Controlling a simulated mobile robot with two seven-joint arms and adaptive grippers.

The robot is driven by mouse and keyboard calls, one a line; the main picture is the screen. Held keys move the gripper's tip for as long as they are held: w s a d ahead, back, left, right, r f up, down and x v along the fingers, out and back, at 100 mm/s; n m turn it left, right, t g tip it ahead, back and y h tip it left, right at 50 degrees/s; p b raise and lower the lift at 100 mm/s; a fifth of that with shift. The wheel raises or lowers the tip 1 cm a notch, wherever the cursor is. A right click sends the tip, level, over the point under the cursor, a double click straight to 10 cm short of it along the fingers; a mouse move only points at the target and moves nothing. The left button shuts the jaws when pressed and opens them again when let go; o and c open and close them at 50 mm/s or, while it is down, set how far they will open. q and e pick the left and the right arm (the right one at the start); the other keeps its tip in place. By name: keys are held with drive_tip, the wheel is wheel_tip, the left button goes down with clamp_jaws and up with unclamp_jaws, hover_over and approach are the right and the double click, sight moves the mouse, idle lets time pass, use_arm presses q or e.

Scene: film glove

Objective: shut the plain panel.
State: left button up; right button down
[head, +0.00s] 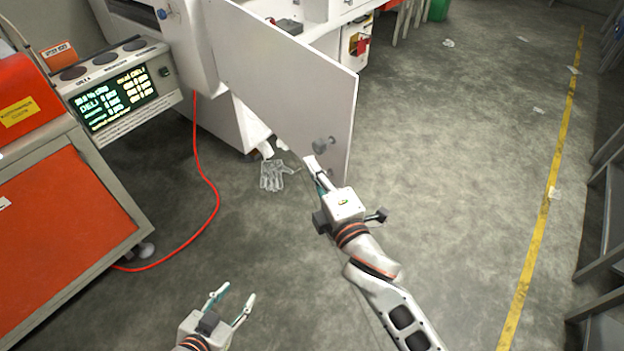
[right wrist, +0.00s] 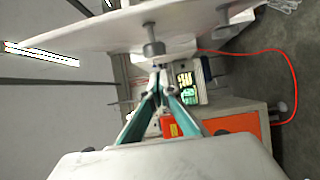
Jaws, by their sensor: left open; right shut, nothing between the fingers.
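The plain white panel (head: 285,75) stands open, swung out from the white machine. A grey knob (head: 323,145) sticks out near its lower free corner. My right gripper (head: 316,168) is closed and empty, close to the panel face just below the knob. In the right wrist view the panel (right wrist: 95,33) spans the top, and the knob (right wrist: 153,46) is just beyond the closed fingertips (right wrist: 160,75). I cannot tell whether they touch. My left gripper (head: 234,297) is open and empty, low over the floor, well away from the panel.
An orange and grey cabinet (head: 60,240) stands at the left, with a lit display (head: 118,100) above. A red cable (head: 212,190) and a pale glove (head: 272,176) lie on the floor. Open floor lies right of the panel, with a yellow line (head: 545,210).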

drive_tip(key=shift+w+d, duration=0.6)
drive_tip(key=shift+d, duration=0.3)
